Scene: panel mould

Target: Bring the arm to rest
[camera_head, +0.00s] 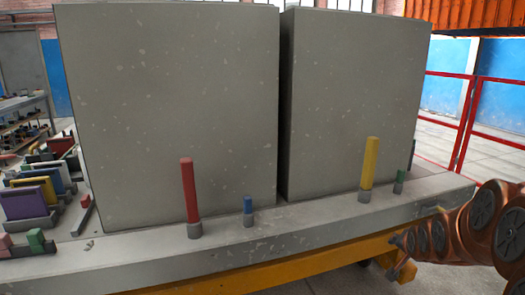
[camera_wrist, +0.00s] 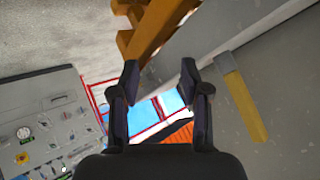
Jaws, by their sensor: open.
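My gripper (camera_wrist: 160,80) shows in the wrist view with its two dark fingers spread apart and nothing between them. In the head view my copper-coloured arm is at the lower right, beside the end of the concrete ledge (camera_head: 300,222), and the gripper itself is not visible there. A yellow peg (camera_head: 369,165) stands upright in a grey socket on the ledge. A yellow peg also shows in the wrist view (camera_wrist: 244,105), to the right of the fingers and apart from them.
Two large concrete blocks, left (camera_head: 170,110) and right (camera_head: 350,100), stand on the ledge. A red peg (camera_head: 189,190) and a short blue peg (camera_head: 248,204) stand in front. A yellow beam (camera_head: 270,270) runs below. Red railings (camera_head: 465,120) stand at right. A grey control panel (camera_wrist: 45,125) shows in the wrist view.

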